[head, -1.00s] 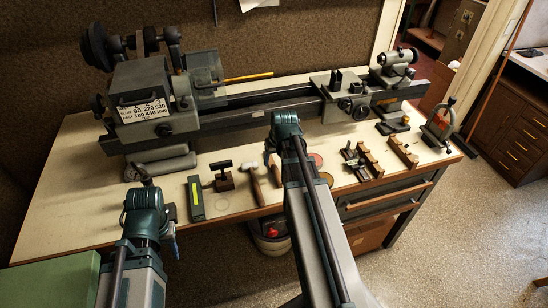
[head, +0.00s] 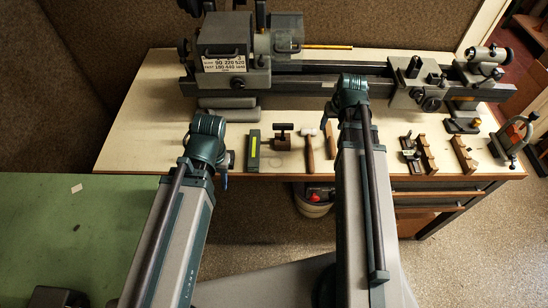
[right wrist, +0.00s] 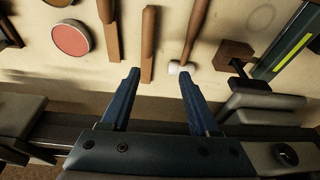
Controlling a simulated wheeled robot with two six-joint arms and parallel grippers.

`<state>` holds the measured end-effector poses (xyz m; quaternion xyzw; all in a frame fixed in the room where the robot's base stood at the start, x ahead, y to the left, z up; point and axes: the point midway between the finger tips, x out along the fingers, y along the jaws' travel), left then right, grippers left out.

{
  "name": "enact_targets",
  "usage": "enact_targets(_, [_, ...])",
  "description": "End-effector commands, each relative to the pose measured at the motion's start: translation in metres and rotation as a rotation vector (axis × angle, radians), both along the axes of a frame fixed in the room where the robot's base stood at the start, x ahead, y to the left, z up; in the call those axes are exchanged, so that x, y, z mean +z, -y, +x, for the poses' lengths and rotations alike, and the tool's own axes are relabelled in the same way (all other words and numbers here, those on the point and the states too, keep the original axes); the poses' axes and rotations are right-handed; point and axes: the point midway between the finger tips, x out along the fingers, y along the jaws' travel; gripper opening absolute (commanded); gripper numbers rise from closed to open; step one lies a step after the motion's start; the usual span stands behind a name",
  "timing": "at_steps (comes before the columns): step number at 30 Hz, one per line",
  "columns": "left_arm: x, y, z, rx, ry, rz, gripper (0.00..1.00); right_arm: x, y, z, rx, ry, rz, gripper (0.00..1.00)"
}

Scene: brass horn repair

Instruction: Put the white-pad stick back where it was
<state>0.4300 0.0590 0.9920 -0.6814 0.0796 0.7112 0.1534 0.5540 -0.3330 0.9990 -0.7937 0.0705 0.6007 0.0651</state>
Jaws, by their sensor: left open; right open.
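I cannot pick out a stick with a white pad for certain. In the right wrist view, a wooden handle with a white end (right wrist: 178,68) lies on the bench just beyond my right gripper (right wrist: 158,76); in the head view it looks like a white-headed hammer (head: 309,150). A plain brown stick (right wrist: 148,45) lies beside it, with another brown stick (right wrist: 107,32) further left. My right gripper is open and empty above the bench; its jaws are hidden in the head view. My left gripper (head: 226,166) is over the bench's front left, mostly hidden by its wrist.
A lathe (head: 330,85) runs along the back of the bench. A green-striped block (head: 253,151) and a dark-handled tool (head: 282,138) lie left of the hammer. Wooden blocks (head: 464,156) and a clamp (head: 514,140) stand right. A green table (head: 90,225) is at left.

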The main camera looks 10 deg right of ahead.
Motion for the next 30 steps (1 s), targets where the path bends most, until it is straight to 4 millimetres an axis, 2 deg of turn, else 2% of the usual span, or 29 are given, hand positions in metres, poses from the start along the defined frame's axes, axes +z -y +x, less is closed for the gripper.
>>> enact_targets(1, [0.0, 0.0, 0.0, 0.0, 0.0, 0.0, 0.45, -0.001, -0.028, -0.003, 0.045, -0.021, 0.0, 0.62])
enact_targets(6, [0.0, 0.0, 0.0, 0.0, 0.0, 0.0, 0.45, -0.006, -0.129, -0.03, 0.214, -0.129, -0.02, 0.62])
enact_targets(9, [0.0, 0.0, 0.0, 0.0, 0.0, 0.0, 0.45, -0.007, -0.18, -0.054, 0.308, -0.192, -0.044, 0.62])
enact_targets(13, [0.0, 0.0, 0.0, 0.0, 0.0, 0.0, 0.45, -0.007, -0.228, -0.086, 0.407, -0.258, -0.082, 0.62])
enact_targets(15, [0.0, 0.0, 0.0, 0.0, 0.0, 0.0, 0.45, -0.007, -0.245, -0.1, 0.445, -0.284, -0.1, 0.62])
enact_targets(19, [0.0, 0.0, 0.0, 0.0, 0.0, 0.0, 0.45, -0.007, -0.265, -0.117, 0.492, -0.315, -0.127, 0.62])
enact_targets(23, [0.0, 0.0, 0.0, 0.0, 0.0, 0.0, 0.45, -0.006, -0.272, -0.124, 0.507, -0.326, -0.137, 0.62])
enact_targets(30, [0.0, 0.0, 0.0, 0.0, 0.0, 0.0, 0.45, -0.006, -0.272, -0.124, 0.508, -0.327, -0.137, 0.62])
